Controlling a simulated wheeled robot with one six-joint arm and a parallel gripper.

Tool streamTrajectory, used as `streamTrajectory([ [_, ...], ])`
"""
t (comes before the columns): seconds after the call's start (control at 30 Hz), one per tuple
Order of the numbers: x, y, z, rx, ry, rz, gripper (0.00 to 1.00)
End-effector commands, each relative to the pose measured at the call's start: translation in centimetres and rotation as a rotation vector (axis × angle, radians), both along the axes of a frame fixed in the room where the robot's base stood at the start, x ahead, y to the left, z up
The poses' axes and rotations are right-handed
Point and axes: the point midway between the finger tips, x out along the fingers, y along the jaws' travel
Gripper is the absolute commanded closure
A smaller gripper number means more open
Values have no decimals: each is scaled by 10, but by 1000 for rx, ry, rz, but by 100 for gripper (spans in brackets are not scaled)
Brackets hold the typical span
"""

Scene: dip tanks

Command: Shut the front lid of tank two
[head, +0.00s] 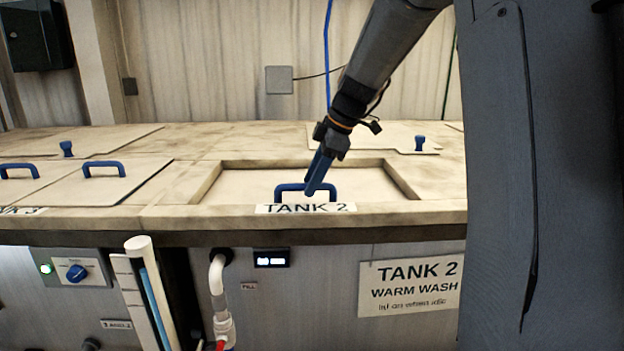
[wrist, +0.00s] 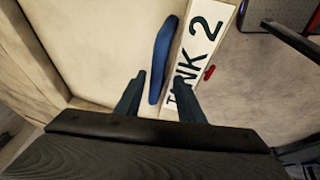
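Tank two's front opening is a rectangular recess in the pale wooden top (head: 205,182), with a pale panel (head: 245,183) inside it, set lower than the surrounding rim. A blue bar handle (head: 281,192) stands at its front edge, just behind the TANK 2 label (head: 306,208). My gripper (head: 315,188) reaches down at the handle from above. In the wrist view my fingers (wrist: 158,98) are apart, with the blue handle (wrist: 164,55) running between them and the label (wrist: 205,45) to its right. I cannot tell whether they touch the handle.
Flush lids with blue handles (head: 103,168) lie to the left, and a rear lid with a blue knob (head: 419,143) lies behind. A control panel (head: 75,271) and white pipe (head: 217,285) stand on the tank front. A TANK 2 WARM WASH sign (head: 410,287) hangs at right.

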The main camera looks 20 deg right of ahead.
Motion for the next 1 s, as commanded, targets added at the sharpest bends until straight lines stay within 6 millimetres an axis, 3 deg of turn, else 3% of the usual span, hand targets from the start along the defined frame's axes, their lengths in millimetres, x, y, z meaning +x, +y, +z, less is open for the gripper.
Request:
streamTrajectory([
  [0.27,1,-1,2,-1,-2,-1,65],
  [0.7,-16,-21,58,-2,-5,-1,65],
  [1.0,-22,-26,71,-1,-1,-1,65],
])
